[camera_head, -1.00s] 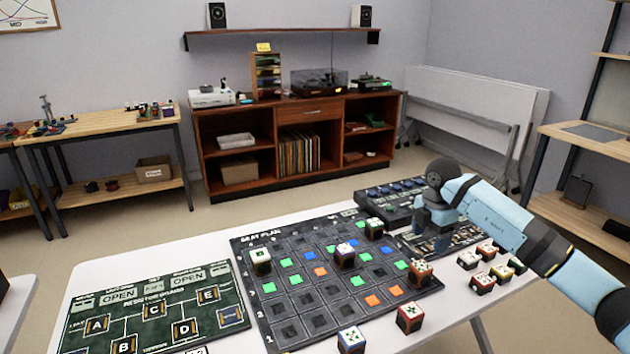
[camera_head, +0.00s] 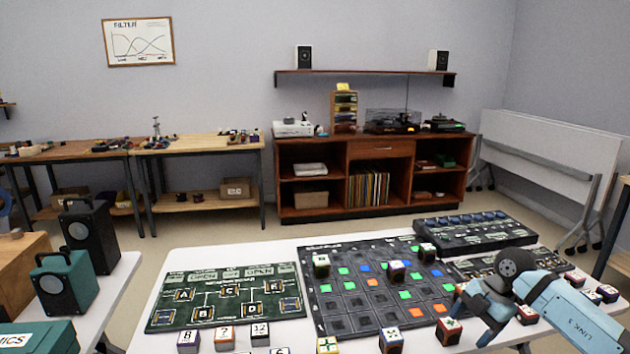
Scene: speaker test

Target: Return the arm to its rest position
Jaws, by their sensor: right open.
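My right arm comes in from the right, and its gripper (camera_head: 478,312) is low over the right front of the white table (camera_head: 150,325), partly hidden by its own wrist. It is open and holds nothing that I can see. Beside it, marked cubes stand on the table, among them a red cube (camera_head: 449,331) just left of it. The dark seat-plan board (camera_head: 340,327) with green, blue and orange squares lies left of the gripper, with several cubes on it. My left gripper is not in view.
A green board (camera_head: 225,310) lies at the left of the table, with cubes along its front. A black control panel (camera_head: 475,231) is behind the gripper. Speakers (camera_head: 89,238) stand on another table at left. Open floor lies before the wooden cabinet (camera_head: 370,212).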

